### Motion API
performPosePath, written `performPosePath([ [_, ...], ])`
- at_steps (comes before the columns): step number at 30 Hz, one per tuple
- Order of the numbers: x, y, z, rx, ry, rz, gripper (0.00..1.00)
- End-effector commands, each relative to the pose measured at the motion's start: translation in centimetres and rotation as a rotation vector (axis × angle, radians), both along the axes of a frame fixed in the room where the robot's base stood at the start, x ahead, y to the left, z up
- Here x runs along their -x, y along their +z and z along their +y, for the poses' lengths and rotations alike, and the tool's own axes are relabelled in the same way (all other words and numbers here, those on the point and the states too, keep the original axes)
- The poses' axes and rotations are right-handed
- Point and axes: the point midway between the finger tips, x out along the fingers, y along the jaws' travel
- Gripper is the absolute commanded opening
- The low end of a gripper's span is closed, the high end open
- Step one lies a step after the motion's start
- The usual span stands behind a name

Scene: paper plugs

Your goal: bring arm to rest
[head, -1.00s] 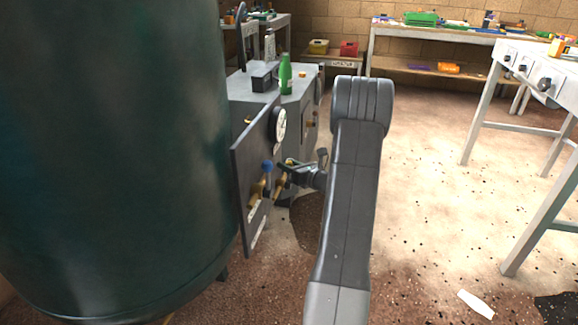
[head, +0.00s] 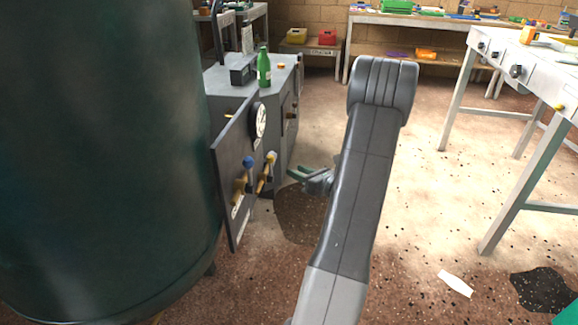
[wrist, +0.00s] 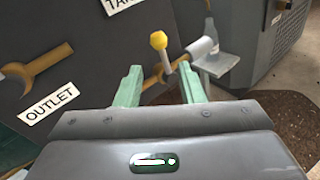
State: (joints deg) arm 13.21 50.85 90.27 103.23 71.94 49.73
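My gripper (head: 304,176) shows at the end of my grey arm in the head view, partly hidden behind it. In the wrist view my gripper (wrist: 160,82) has its two green fingers apart with nothing held. A dark upright panel (head: 228,170) stands just left of it, carrying brass valves and a round gauge (head: 258,119). One brass lever has a blue knob (head: 248,161). Another lever with a yellow knob (wrist: 158,41) appears beyond the fingers in the wrist view; the head view shows a gap between gripper and valves.
A large dark green tank (head: 100,150) fills the left. A grey cabinet (head: 225,100) behind the panel bears a green bottle (head: 264,68). A white workbench (head: 535,70) stands at right. A dark floor patch (head: 303,215) lies below the gripper. Open floor lies right of my arm.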

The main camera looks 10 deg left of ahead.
Motion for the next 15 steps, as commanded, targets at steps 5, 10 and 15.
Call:
performPosePath([
  [5, 0.48, 0.07, -0.56, -0.001, 0.002, 0.001, 0.35],
  [10, 0.47, 0.06, -0.56, 0.0, 0.002, 0.0, 0.35],
  [15, 0.31, 0.0, -0.32, 0.0, 0.002, 0.0, 0.35],
])
